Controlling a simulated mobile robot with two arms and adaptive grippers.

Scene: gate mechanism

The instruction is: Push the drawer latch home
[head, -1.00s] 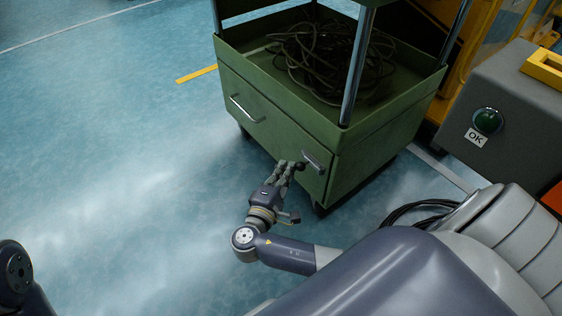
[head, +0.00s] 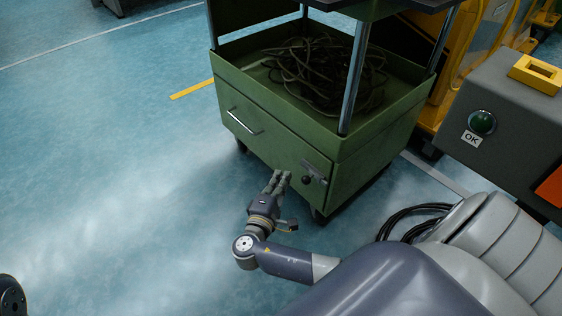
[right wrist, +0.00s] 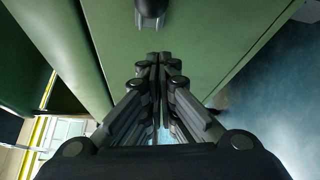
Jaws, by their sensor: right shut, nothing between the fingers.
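The green cart's drawer front (head: 262,133) carries a metal bar handle (head: 245,121). At its right end is the latch, a small metal plate (head: 316,174) with a dark round knob (head: 307,180) close against it. In the right wrist view the dark knob (right wrist: 151,8) and its metal mount show at the top edge, partly cut off. My right gripper (head: 282,176) is shut and empty, just left of the knob with a small gap. Its closed fingertips (right wrist: 160,58) point at the green front below the knob. My left gripper is out of view.
The cart's open tray (head: 232,73) holds a coil of dark cable (head: 325,68). A grey box (head: 515,130) with a green button and OK label stands at right. Black cables (head: 410,215) lie on the floor.

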